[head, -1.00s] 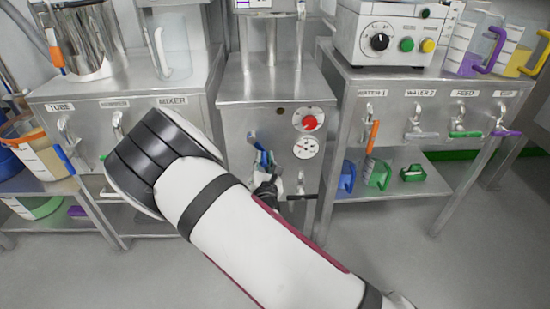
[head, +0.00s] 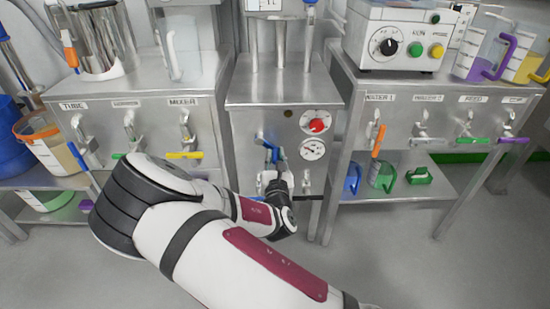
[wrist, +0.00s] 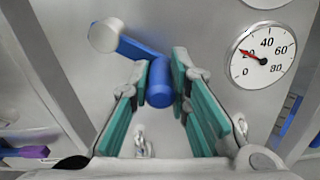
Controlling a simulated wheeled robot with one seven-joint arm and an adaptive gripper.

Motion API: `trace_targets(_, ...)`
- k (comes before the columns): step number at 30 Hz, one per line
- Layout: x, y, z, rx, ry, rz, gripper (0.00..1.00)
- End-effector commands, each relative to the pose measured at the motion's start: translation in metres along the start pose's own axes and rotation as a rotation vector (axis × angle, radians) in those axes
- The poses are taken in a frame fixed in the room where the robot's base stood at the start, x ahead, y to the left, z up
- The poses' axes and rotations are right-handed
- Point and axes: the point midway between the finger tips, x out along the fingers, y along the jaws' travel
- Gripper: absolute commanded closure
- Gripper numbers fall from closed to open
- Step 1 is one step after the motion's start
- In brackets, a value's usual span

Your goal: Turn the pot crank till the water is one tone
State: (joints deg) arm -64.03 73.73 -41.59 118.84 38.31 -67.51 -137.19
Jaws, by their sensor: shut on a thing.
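The blue crank (wrist: 136,48) is on the front panel of the middle steel cabinet (head: 262,118). In the wrist view its arm runs from a grey hub at upper left down to a thick blue grip (wrist: 160,86). My gripper (wrist: 162,88) is shut on this grip, with a green-padded finger on either side. In the head view my gripper (head: 277,180) is just below the blue crank (head: 271,152), and my arm hides part of the lower panel. No water shows clearly in either view, so its tone cannot be seen.
Side benches carry coloured-handle taps, including an orange one (head: 377,140). Blue and green jugs (head: 381,175) stand on the right lower shelf.

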Motion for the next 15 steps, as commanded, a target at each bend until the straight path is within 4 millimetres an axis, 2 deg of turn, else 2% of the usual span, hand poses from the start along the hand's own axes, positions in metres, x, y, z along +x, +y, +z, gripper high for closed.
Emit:
trace_targets(3,0.0009,-0.0051,0.0009,-0.001,-0.001,-0.011,1.00)
trace_targets(4,0.0009,-0.0051,0.0009,-0.001,-0.001,-0.011,0.78)
trace_targets(6,0.0009,-0.0047,0.0010,0.000,-0.002,-0.010,0.62)
trace_targets(15,0.0001,-0.0018,0.0006,0.001,-0.001,-0.004,0.62)
